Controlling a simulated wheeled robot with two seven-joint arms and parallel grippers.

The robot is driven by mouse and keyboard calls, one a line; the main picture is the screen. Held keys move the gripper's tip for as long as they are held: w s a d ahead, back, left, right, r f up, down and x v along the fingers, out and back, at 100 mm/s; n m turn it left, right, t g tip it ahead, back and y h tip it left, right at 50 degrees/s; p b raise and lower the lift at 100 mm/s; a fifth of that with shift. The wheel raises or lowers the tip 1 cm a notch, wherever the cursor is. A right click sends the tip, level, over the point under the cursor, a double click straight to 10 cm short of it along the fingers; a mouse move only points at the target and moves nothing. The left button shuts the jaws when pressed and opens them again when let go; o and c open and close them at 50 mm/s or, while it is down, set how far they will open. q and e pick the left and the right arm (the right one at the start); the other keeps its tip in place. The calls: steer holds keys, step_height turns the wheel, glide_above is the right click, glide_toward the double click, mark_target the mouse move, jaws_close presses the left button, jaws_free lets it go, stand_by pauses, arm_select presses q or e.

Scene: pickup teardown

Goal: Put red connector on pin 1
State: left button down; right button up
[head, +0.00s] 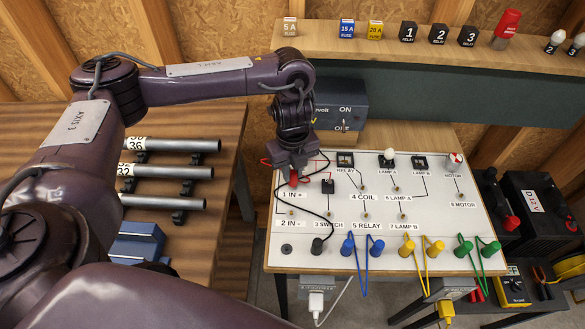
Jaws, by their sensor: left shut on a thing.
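My left gripper (293,170) points down over the upper left of the white test board (440,210). It is shut on the red connector (293,180), which shows just below the fingers. The connector is right above the label "1 IN +" (292,194). Pin 1 is hidden behind the connector and fingers, so I cannot tell whether they touch. A red lead (265,161) shows beside the gripper. My right gripper is not in view.
A black connector (317,245) stands at the board's lower left, with a black lead looping above it. Blue (348,246), yellow (408,247) and green (465,247) connectors line the front edge. A power supply box (340,104) stands behind.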

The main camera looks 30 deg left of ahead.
mark_target(293, 172)
arm_select(q)
steer(key=shift+f+b, duration=0.35)
steer(key=shift+f, duration=0.25)
steer(key=c, duration=1.2)
jaws_free()
step_height(293, 172, up, 8)
steer(key=shift+f+p, duration=0.1)
steer(key=shift+p, duration=0.9)
